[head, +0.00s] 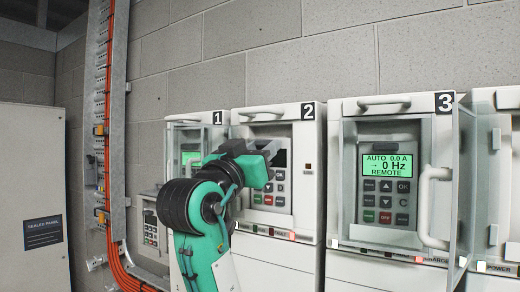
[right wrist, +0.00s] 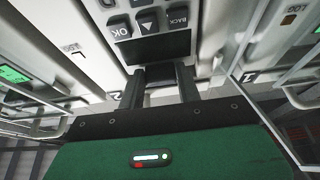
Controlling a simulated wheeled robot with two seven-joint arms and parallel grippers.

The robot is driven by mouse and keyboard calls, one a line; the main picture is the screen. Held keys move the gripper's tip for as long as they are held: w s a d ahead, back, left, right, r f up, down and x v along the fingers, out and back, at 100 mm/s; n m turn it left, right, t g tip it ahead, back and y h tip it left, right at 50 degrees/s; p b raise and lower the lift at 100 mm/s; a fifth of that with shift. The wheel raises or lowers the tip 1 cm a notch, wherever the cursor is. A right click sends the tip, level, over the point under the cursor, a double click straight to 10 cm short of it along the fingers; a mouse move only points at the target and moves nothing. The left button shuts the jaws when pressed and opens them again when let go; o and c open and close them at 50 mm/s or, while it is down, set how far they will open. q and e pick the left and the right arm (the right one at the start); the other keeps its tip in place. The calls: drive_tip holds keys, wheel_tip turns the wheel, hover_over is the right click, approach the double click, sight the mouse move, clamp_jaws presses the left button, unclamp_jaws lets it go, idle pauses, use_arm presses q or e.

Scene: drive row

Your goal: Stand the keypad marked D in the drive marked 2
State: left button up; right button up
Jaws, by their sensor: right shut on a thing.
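The drive marked 2 (head: 307,180) stands in the middle of the head view, between drives 1 and 3. A grey keypad (head: 269,200) with dark keys and one red key shows at its front opening. Its screen is dark and partly hidden by my gripper. My right gripper (head: 268,152) is shut on the keypad's upper end. In the right wrist view, the dark fingers (right wrist: 166,76) meet the keypad (right wrist: 152,46) beside its dark screen, with OK and BACK keys beyond. My left gripper is out of view.
The drive marked 3 (head: 345,180) has a lit keypad (head: 386,180) and an open clear door with a handle (head: 432,205). The drive marked 1 (head: 217,135) has a green screen. Another keypad (head: 151,230) sits low at left. A sealed cabinet (head: 30,180) stands far left.

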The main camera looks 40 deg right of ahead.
drive_tip(key=shift+f, duration=0.4)
drive_tip(key=o, duration=1)
drive_tip(key=b+v, duration=0.6)
drive_tip(key=v, duration=0.8)
drive_tip(key=shift+r+b, duration=0.1)
drive_tip(key=shift+b, duration=0.3)
